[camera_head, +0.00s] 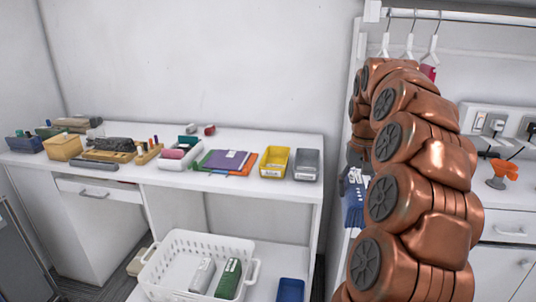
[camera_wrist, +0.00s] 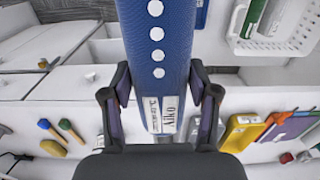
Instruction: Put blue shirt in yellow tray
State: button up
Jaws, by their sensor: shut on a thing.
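The blue shirt (camera_wrist: 158,30) shows in the wrist view as a long blue strip with white dots and a white label reading "Aiko". It runs between the two fingers of my gripper (camera_wrist: 160,88), which is shut on it. In the head view, part of the blue shirt (camera_head: 354,212) hangs at the left edge of my copper arm; the arm hides the rest, and the gripper is hard to make out. The yellow tray (camera_head: 274,174) stands on the white desk near its right end, left of the shirt. Part of the yellow tray also shows in the wrist view (camera_wrist: 243,133).
A grey tray (camera_head: 306,165) stands right of the yellow one; purple and orange folders (camera_head: 222,160) lie left. A white basket (camera_head: 183,282) with items sits on a lower surface.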

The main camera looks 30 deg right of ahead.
aim_at(276, 165)
jog(key=i, duration=1.55)
